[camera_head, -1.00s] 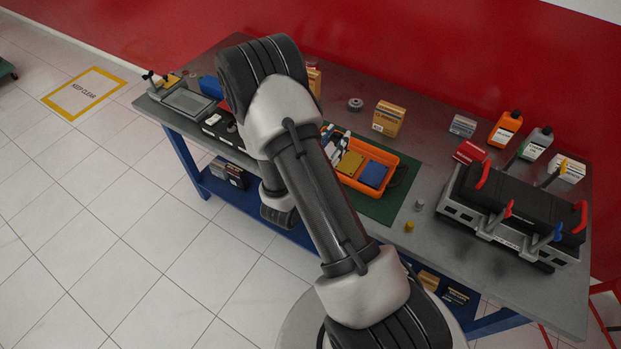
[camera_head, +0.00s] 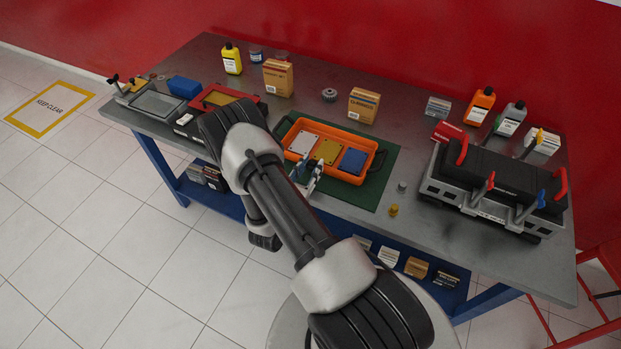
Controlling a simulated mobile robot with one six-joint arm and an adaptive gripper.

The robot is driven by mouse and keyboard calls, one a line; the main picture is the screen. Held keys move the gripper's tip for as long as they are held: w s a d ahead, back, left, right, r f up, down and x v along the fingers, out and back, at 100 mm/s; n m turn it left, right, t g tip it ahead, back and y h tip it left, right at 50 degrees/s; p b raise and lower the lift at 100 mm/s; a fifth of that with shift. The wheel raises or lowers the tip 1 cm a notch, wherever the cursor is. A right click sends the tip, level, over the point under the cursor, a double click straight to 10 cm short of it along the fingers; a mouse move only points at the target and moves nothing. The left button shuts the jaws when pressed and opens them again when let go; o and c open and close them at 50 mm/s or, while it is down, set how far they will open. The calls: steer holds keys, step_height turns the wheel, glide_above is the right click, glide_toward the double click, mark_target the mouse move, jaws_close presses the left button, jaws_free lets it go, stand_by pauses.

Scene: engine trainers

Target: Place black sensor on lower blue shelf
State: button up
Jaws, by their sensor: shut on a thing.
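My gripper (camera_head: 310,178) shows as small silver and blue parts at the front left edge of the orange tray, partly behind my arm. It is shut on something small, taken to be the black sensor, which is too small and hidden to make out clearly. The lower blue shelf (camera_head: 232,206) runs under the workbench, and its middle is partly covered by my arm. Small boxes (camera_head: 416,267) stand on its right part, and dark boxes (camera_head: 205,176) stand at its left end.
The orange tray (camera_head: 374,172) holds white, yellow and blue pieces on a green mat (camera_head: 372,196). A black engine block (camera_head: 500,180) stands at the right of the grey bench top (camera_head: 410,140). A yellow weight-like piece (camera_head: 393,210) is near the front edge. Floor is clear at left.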

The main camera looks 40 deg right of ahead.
steer(key=shift+f+b, duration=0.6)
steer(key=shift+f, duration=1.45)
steer(key=shift+f, duration=0.15)
steer(key=o, duration=1)
steer(key=shift+o, duration=0.2)
